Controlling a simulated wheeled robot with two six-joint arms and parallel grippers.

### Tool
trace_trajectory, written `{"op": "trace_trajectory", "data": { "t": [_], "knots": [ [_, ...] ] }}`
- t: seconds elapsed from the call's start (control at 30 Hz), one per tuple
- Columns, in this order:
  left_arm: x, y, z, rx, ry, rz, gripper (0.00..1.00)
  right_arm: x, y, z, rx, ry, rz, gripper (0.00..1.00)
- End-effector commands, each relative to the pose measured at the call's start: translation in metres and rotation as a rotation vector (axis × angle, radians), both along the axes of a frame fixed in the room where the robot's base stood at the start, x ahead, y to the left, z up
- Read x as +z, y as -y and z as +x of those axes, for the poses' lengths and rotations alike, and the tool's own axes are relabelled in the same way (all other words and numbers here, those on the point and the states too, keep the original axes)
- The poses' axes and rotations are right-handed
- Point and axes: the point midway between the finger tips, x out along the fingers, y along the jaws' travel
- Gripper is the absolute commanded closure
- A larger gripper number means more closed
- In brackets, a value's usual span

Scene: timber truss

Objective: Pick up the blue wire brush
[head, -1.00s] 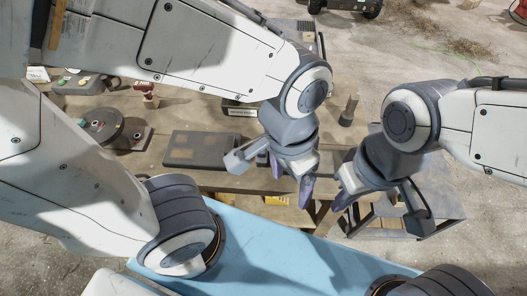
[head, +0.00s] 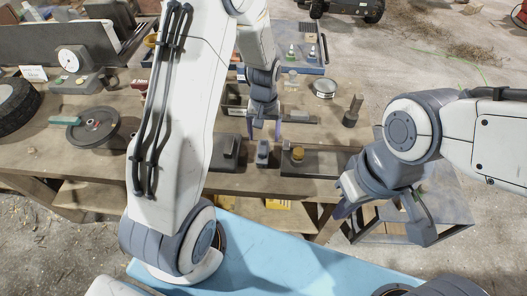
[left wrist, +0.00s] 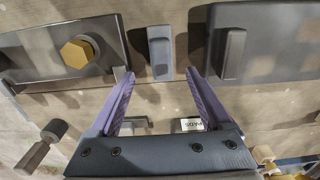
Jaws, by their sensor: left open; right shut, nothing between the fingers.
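No plainly blue brush stands out. A small grey-blue block-like piece (head: 263,154) lies on the workbench (head: 190,182) between two dark plates. It may be the wire brush, but no bristles can be made out. In the left wrist view the same piece (left wrist: 160,54) lies ahead of the fingertips, centred between them, with nothing gripped. My left gripper (head: 264,130) is open above the bench, pointing down on the far side of that piece. My right gripper (head: 346,205) is shut and empty, off the bench's front right.
A dark plate with a brass hex nut (head: 298,153) lies to the piece's right, and a dark block (head: 225,152) to its left.

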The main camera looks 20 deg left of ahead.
Motion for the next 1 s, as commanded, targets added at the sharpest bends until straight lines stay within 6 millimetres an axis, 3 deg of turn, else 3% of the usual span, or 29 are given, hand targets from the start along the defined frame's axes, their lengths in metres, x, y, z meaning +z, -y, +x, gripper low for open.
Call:
{"op": "trace_trajectory", "data": {
  "t": [0.6,0.9,1.0],
  "knots": [
    [-0.067,-0.001,-0.005,-0.002,-0.001,0.0,0.18,0.017,0.0,0.0,0.0,0.0,0.0,1.0],
    [-0.072,-0.001,-0.005,-0.003,0.001,-0.001,0.18,0.016,0.0,0.0,0.0,0.0,0.0,1.0],
    [-0.072,-0.001,-0.005,-0.003,0.001,0.0,0.56,0.016,0.0,0.0,0.0,0.0,0.0,1.0]
  ]
}}
